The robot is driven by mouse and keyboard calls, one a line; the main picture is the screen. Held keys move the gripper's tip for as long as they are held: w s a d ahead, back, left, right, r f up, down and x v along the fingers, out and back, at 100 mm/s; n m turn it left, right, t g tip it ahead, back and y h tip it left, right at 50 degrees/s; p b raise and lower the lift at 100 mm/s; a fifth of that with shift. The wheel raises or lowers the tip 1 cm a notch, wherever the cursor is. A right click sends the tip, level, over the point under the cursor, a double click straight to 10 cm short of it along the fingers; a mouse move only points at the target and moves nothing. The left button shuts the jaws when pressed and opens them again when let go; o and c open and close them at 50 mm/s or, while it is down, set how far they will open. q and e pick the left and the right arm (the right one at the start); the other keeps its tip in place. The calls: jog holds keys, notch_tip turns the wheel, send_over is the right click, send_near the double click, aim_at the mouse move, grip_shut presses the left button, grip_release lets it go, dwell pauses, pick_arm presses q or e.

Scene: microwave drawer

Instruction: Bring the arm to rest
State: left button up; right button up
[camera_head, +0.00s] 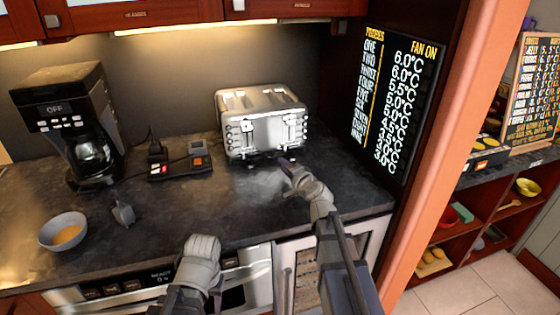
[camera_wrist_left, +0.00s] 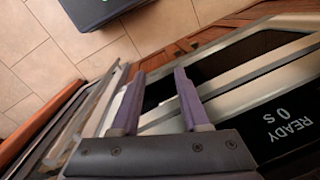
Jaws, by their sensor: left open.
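My left arm comes up from the bottom of the head view, with its gripper (camera_head: 200,250) in front of the counter edge; its fingertips are hidden there. In the left wrist view that gripper (camera_wrist_left: 156,75) has its two fingers apart with nothing between them. The silver microwave drawer (camera_wrist_left: 280,130) lies just beyond and to the right of the fingers, its display reading READY 0 s; it also shows under the counter in the head view (camera_head: 70,295). My right gripper (camera_head: 287,165) is over the counter, in front of the toaster; its jaw opening is unclear.
The dark counter (camera_head: 200,205) holds a coffee maker (camera_head: 75,120), a bowl (camera_head: 64,230), a small dark device with switches (camera_head: 180,165) and a silver toaster (camera_head: 262,120). An orange post (camera_head: 445,130) stands at right. Tiled floor (camera_wrist_left: 30,65) shows in the wrist view.

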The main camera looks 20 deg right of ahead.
jog(key=shift+s+r, duration=0.1)
jog(key=shift+s, duration=0.2)
